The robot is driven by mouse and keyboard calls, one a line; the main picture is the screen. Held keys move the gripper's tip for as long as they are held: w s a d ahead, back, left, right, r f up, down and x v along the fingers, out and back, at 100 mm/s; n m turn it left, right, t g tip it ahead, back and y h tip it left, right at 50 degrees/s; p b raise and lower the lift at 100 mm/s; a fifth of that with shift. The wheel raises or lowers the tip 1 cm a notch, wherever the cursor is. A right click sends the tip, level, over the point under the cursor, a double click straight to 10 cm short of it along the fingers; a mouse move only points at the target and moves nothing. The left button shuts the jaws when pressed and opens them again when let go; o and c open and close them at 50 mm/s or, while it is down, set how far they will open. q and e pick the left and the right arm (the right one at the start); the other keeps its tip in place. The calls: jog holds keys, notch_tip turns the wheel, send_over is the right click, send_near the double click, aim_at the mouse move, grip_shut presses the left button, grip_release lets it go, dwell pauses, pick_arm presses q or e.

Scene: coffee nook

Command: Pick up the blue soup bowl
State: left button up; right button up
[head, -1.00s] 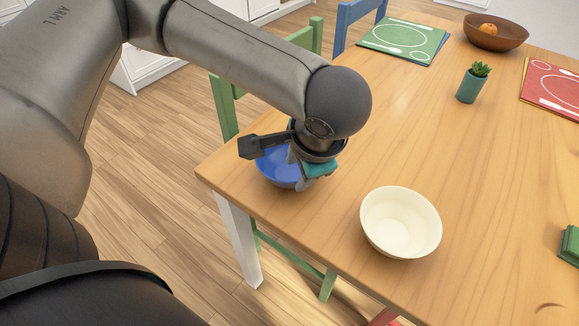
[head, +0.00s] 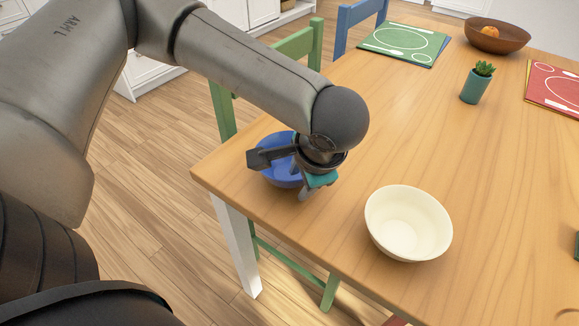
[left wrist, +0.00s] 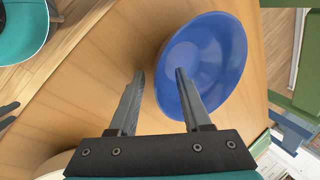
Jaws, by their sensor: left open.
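The blue soup bowl (head: 281,171) stands upright near the left corner of the wooden table, partly hidden behind my left gripper in the head view. In the left wrist view the blue bowl (left wrist: 222,62) is empty. My left gripper (head: 306,190) is open and points down at the near side of the bowl. In the left wrist view its two fingers (left wrist: 158,75) are spread, with the bowl's rim between them. One finger overlaps the bowl's inside and the other is over bare table. I cannot tell whether they touch the bowl.
A cream bowl (head: 408,223) stands on the table (head: 375,130) to the right of my gripper. Farther back are a small potted plant (head: 477,83), a green placemat (head: 404,44), a red placemat (head: 556,92) and a brown bowl with fruit (head: 497,37). A green chair (head: 224,105) stands at the left edge.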

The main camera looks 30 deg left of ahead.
pick_arm(q)
jog(key=shift+c, duration=0.2)
grip_shut()
dwell(0.3)
dwell(1.0)
